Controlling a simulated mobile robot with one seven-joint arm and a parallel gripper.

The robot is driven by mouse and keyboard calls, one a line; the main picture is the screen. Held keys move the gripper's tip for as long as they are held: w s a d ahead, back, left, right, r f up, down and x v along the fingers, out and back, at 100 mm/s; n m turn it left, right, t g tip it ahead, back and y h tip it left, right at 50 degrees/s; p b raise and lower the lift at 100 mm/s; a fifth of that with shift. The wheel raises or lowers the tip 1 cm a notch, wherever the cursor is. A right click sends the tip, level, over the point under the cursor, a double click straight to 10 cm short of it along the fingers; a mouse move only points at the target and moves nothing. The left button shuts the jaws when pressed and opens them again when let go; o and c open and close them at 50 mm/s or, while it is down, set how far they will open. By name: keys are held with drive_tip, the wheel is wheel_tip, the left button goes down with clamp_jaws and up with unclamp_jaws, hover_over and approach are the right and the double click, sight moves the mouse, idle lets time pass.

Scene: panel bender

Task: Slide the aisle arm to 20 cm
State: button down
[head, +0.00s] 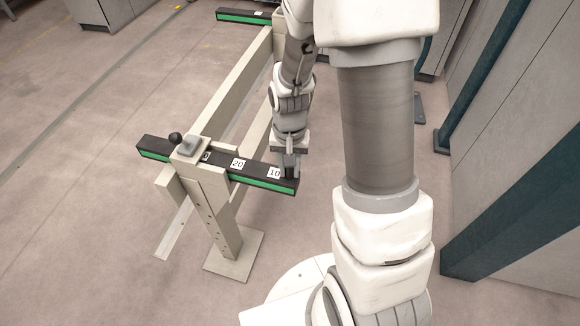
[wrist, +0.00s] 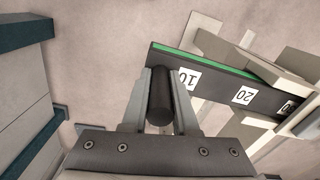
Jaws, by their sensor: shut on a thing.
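The aisle arm (head: 218,166) is a black bar with a green side strip and white number labels. It passes through a sleeve on a beige post (head: 210,205). Labels 10 and 20 show on the sleeve's right side, and a third label is partly covered at the sleeve's edge. My gripper (head: 289,168) is at the bar's right end, by label 10. In the wrist view, my gripper (wrist: 160,100) is shut on a black upright handle (wrist: 160,95) at the end of the aisle arm (wrist: 215,85).
A black ball knob (head: 175,137) stands at the sleeve. A beige beam (head: 235,85) runs back to another black and green bar (head: 243,16). Grey panels with dark teal posts (head: 485,235) stand at right. The floor at left is clear.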

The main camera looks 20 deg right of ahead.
drive_tip(key=c, duration=0.7)
unclamp_jaws()
drive_tip(key=shift+r, duration=0.1)
wheel_tip(320, 180, up, 17)
drive_tip(key=p, duration=0.4)
drive_tip(key=shift+r, duration=0.15)
drive_tip(key=s+r+n+t+p, duration=0.1)
drive_tip(key=s+r+t+p, duration=0.1)
drive_tip(key=s+r, duration=0.2)
drive_tip(key=s+a+r+n+t+p, duration=0.1)
drive_tip(key=s+r+n+p, duration=0.1)
drive_tip(key=r, duration=0.7)
drive_tip(key=s+a+r+n+t+p, duration=0.1)
drive_tip(key=s+r+n+t+p, duration=0.1)
drive_tip(key=s+r, duration=0.4)
drive_tip(key=shift+s+r+t+p, duration=0.25)
drive_tip(key=shift+r+t+p, duration=0.05)
drive_tip(key=shift+r+p, duration=0.55)
